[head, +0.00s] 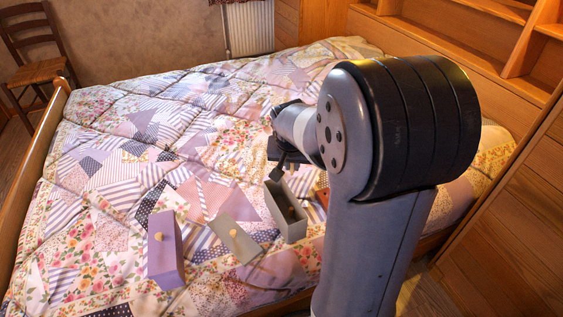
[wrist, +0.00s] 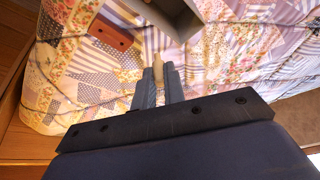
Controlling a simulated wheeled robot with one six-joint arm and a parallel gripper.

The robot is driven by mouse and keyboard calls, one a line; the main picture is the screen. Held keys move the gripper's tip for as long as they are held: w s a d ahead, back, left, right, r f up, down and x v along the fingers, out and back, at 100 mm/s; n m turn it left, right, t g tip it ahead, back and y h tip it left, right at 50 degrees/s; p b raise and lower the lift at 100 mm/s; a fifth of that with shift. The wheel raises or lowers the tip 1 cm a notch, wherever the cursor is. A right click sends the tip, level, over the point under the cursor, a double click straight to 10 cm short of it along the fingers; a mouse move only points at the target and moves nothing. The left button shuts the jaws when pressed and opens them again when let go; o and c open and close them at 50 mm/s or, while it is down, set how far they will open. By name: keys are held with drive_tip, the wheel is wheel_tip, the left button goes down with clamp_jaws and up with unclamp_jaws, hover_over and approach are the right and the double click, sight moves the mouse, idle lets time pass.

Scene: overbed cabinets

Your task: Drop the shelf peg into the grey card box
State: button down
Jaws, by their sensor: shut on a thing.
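My gripper (head: 279,164) hangs over the quilt beyond the near end of the open grey card box (head: 289,225). In the wrist view my gripper (wrist: 159,78) is shut on the shelf peg (wrist: 158,70), a small pale tan piece between the two fingers. The grey box also shows in the wrist view (wrist: 178,14), ahead of the fingertips and cut by the top edge. The held peg cannot be made out in the head view. A small tan thing shows inside the grey box in the head view; I cannot tell what it is.
A lilac box (head: 166,262) with a tan knob stands on the quilt at the left. A flat grey-green lid (head: 238,243) with a knob lies between the boxes. A reddish-brown wooden piece (wrist: 110,33) lies beside the grey box. The far quilt is clear.

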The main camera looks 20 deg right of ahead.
drive_tip(key=shift+s+a, duration=0.1)
drive_tip(key=shift+a, duration=0.05)
wheel_tip(320, 180, down, 6)
drive_tip(key=b, duration=0.5)
drive_tip(key=shift+r, duration=0.1)
drive_tip(key=c, duration=1.4)
unclamp_jaws()
drive_tip(key=p+v, duration=0.3)
drive_tip(key=v, duration=0.7)
drive_tip(key=shift+r+p, duration=0.3)
drive_tip(key=shift+r, duration=0.1)
drive_tip(key=shift+s+f, duration=0.1)
